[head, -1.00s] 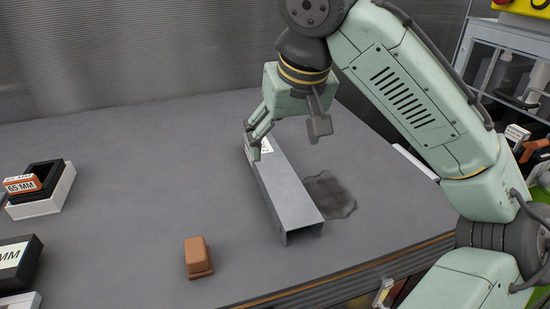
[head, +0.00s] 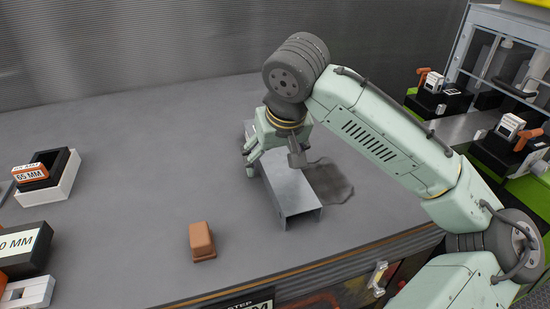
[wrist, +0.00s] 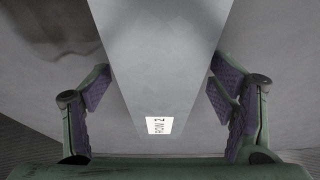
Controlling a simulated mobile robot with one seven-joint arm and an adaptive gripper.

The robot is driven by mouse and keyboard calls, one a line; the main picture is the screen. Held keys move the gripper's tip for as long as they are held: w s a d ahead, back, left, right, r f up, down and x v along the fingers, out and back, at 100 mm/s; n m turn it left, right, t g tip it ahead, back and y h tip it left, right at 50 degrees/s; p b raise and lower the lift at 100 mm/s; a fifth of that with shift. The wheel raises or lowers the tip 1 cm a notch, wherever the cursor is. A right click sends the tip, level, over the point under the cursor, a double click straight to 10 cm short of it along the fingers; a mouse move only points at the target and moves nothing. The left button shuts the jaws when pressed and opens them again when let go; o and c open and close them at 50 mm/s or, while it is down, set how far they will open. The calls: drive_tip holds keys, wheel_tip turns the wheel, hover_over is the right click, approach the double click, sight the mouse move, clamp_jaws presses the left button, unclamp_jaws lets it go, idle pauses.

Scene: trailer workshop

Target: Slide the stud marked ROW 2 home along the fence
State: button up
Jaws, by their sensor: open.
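The stud (head: 293,192) is a grey metal channel lying on the grey table, its open end towards the front edge. In the wrist view, the stud (wrist: 160,50) runs between the fingers and its white label (wrist: 158,125) reads ROW 2. My gripper (head: 257,160) is at the far end of the stud in the head view, hiding the label there. In the wrist view, my gripper (wrist: 162,92) is open, with one purple-padded finger on each side of the stud and visible gaps beside it. I cannot make out the fence.
A brown block (head: 202,241) stands left of the stud. Boxes marked 65 MM (head: 62,188) and another MM size (head: 28,250) sit at the left. A dark patch (head: 330,183) lies right of the stud. Another bench with orange-handled clamps (head: 527,138) is at the right.

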drive_tip(key=shift+c, duration=0.6)
drive_tip(key=c, duration=1.3)
drive_tip(key=shift+r, duration=0.1)
